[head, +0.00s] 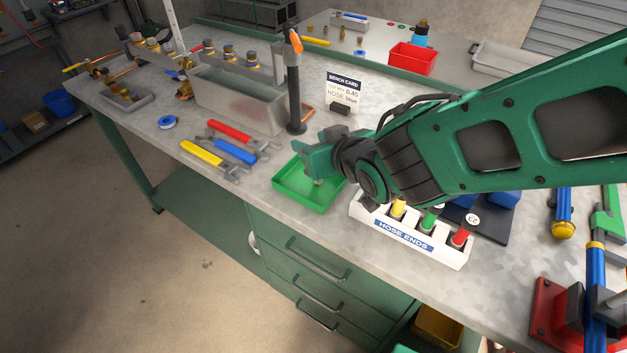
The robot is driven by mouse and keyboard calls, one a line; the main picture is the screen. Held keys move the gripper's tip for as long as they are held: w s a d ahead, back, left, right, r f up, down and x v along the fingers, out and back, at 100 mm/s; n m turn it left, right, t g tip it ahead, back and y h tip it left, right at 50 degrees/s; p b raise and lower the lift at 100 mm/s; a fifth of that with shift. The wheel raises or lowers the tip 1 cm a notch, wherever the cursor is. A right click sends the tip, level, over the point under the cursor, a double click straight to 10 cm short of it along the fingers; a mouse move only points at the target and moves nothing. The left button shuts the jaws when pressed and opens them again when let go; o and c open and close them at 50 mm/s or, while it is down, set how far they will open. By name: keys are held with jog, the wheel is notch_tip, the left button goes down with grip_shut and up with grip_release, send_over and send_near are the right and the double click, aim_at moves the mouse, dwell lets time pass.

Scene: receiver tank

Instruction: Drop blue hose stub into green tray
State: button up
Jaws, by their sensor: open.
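The green tray (290,195) lies on the bench near its front edge. My gripper (314,172) is over the tray's back right part, pointing down, and its jaws are open. Its wrist and fingers cover part of the tray. A small pale thing shows below the fingers in the tray; I cannot tell what it is. I cannot make out the blue hose stub. The white hose ends rack (405,238) stands right of the tray, showing yellow, green and red stubs; my arm hides its left end.
Red, blue and yellow wrenches (230,145) lie left of the tray. A grey tank (235,98) is behind left. A red bin (412,58) stands farther back.

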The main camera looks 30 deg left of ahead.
jog(key=v, duration=1)
jog(key=shift+d, duration=0.25)
jog(key=shift+s+r, duration=0.1)
jog(key=shift+r, duration=0.05)
